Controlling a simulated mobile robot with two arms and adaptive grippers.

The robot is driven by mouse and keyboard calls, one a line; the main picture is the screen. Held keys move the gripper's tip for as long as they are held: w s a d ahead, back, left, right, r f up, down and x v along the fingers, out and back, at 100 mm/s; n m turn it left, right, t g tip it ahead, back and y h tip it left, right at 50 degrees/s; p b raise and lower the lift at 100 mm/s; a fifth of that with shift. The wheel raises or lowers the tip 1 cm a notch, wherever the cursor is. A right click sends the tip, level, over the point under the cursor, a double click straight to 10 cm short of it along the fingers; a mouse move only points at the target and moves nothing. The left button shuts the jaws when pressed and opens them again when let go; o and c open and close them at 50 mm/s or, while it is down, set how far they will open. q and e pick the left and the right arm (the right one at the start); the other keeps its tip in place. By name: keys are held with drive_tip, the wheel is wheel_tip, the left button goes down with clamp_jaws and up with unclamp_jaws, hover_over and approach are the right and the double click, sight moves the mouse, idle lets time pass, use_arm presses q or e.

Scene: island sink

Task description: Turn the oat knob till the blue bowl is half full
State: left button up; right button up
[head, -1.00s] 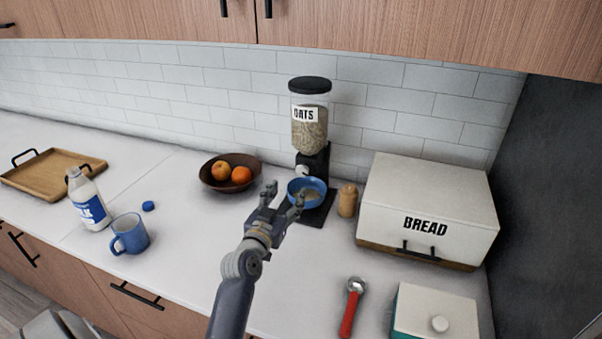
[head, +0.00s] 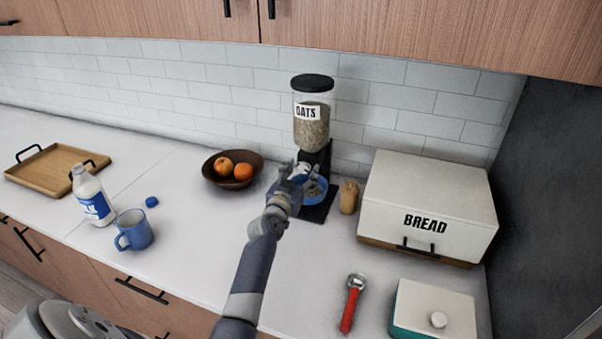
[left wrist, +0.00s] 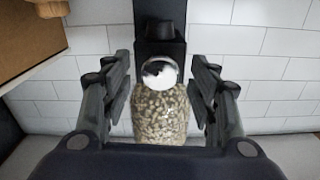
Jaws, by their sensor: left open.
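The oat dispenser (head: 311,118) stands at the back wall, its clear jar labelled OATS holding oats. Its pale knob (left wrist: 160,72) sits on the dark stand and is mostly hidden in the head view. The blue bowl (head: 317,194) is on the dispenser's base below the knob. Some oats show in it, but my gripper hides part, so I cannot tell the level. My left gripper (head: 297,172) is open in front of the knob. In the left wrist view, the fingers (left wrist: 160,80) stand either side of it, apart from it.
A dark bowl with orange fruit (head: 211,182) is left of the dispenser. A small tan jar (head: 348,197) and the bread box (head: 428,195) are to the right. A blue mug (head: 134,232), a bottle (head: 92,196) and a wooden tray (head: 52,171) stand at left.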

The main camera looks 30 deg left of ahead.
use_arm(q)
drive_tip(key=shift+s, duration=0.1)
drive_tip(key=c, duration=1.1)
drive_tip(key=shift+o, duration=0.2)
drive_tip(key=shift+m+p, duration=0.4)
drive_tip(key=shift+m, duration=2.6)
drive_tip(key=m, duration=0.5)
drive_tip(key=shift+m, duration=0.4)
drive_tip(key=shift+r, duration=0.1)
drive_tip(key=o, duration=1.1)
drive_tip(key=shift+c, duration=0.2)
drive_tip(key=v, duration=1.2)
drive_tip(key=shift+a, duration=0.1)
